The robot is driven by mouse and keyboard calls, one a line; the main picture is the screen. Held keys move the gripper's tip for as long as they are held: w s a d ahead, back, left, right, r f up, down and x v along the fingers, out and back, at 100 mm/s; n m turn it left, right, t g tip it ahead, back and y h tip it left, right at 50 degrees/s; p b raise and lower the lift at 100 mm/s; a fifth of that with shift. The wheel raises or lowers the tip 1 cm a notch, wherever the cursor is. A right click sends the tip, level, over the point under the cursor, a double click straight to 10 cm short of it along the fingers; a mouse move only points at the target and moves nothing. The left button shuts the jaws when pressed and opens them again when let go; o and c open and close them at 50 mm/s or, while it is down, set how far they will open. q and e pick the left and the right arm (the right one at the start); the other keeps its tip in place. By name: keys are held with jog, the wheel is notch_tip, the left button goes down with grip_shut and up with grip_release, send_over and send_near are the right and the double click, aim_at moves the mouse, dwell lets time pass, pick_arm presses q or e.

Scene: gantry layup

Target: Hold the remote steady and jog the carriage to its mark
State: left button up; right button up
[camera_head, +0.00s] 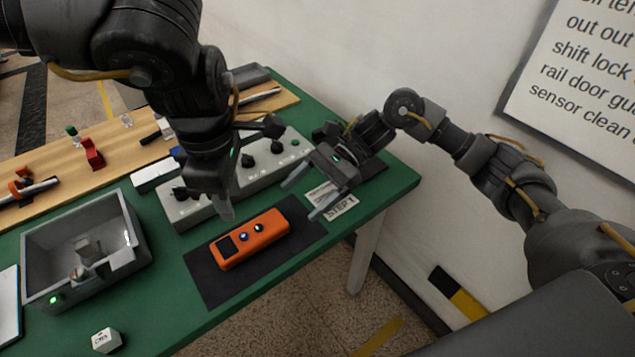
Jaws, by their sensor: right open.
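An orange remote (250,241) with a dark display and two round buttons lies flat on a dark mat (205,275) on the green table. My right gripper (303,200) is open and empty, with its two fingers apart, to the right of the remote and above the mat's upper right end. My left gripper (226,212) hangs pointing down just above and behind the remote, in front of the grey control box; its fingers overlap and I cannot tell whether they are apart. I cannot make out the carriage or its mark for sure.
A grey control box (185,212) with black knobs stands behind the mat. A wooden strip (50,179) carries a red block (92,153).

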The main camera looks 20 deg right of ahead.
aim_at(278, 217)
jog(key=x, duration=0.7)
jog(key=shift+a+f, duration=0.15)
jog(key=shift+a, duration=0.05)
jog(key=c, duration=1.2)
jog(key=shift+c, duration=0.2)
pick_arm(q)
grip_shut()
dwell(1.2)
